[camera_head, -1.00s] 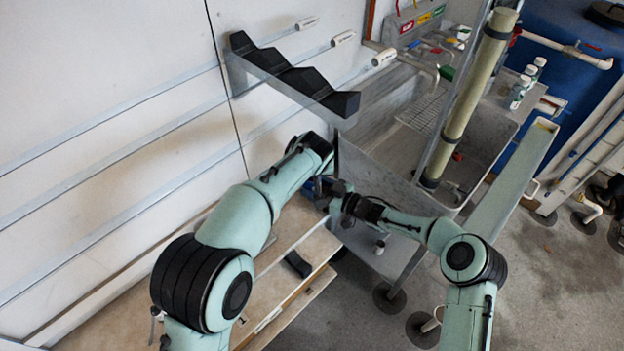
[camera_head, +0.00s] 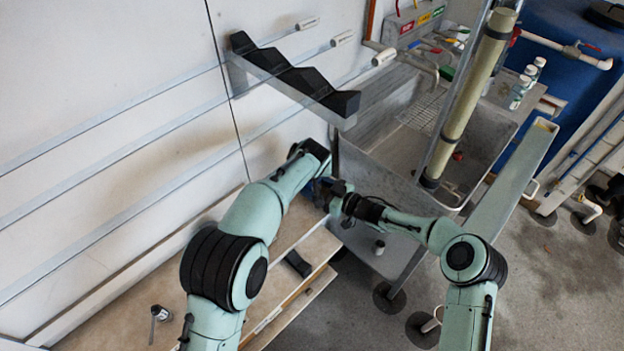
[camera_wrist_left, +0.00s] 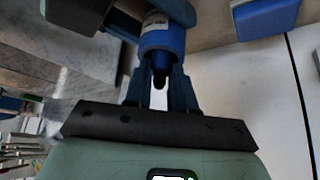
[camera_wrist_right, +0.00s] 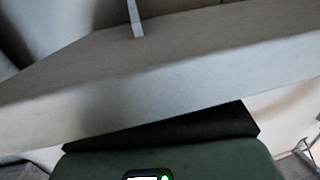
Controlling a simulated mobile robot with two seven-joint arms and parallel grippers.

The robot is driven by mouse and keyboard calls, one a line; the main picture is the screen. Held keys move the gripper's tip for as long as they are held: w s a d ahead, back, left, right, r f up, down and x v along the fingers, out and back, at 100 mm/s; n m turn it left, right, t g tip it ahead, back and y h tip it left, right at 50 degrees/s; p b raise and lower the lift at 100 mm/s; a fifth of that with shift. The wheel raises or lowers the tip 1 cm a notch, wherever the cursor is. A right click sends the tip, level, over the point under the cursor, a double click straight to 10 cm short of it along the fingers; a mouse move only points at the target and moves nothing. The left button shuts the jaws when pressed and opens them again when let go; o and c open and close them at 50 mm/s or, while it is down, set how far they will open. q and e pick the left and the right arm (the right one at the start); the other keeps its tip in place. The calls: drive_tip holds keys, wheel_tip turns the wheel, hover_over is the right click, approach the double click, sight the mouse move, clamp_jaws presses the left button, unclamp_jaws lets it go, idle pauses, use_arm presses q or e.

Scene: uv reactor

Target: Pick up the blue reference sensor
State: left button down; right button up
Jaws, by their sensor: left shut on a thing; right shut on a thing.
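The blue reference sensor (camera_wrist_left: 163,42) is a blue cylinder with a white label and a dark tip, seen in the left wrist view. My left gripper (camera_wrist_left: 162,82) is shut around its tip end. In the head view the left arm mostly hides that gripper, and only a bit of blue shows there. My right gripper (camera_head: 332,190) meets the left one from the right, above the bench edge. Its dark body shows at the top of the left wrist view, shut at the sensor's upper part. The right wrist view shows no fingers, only a large pale surface.
A black stepped rack (camera_head: 290,78) is on the wall at the upper left. A grey sink (camera_head: 385,165) stands right of the grippers.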

use_arm(q)
drive_tip(key=shift+s+d+f, duration=0.2)
drive_tip(key=shift+f, duration=0.1)
use_arm(e)
drive_tip(key=shift+a, duration=0.15)
use_arm(q)
drive_tip(key=shift+r, duration=0.25)
wheel_tip(320, 180, up, 10)
drive_tip(key=shift+w, duration=0.15)
use_arm(e)
drive_tip(key=o, duration=0.9)
use_arm(q)
drive_tip(key=shift+a, duration=0.1)
use_arm(e)
drive_tip(key=v, duration=1.2)
use_arm(q)
drive_tip(key=shift+f, duration=0.1)
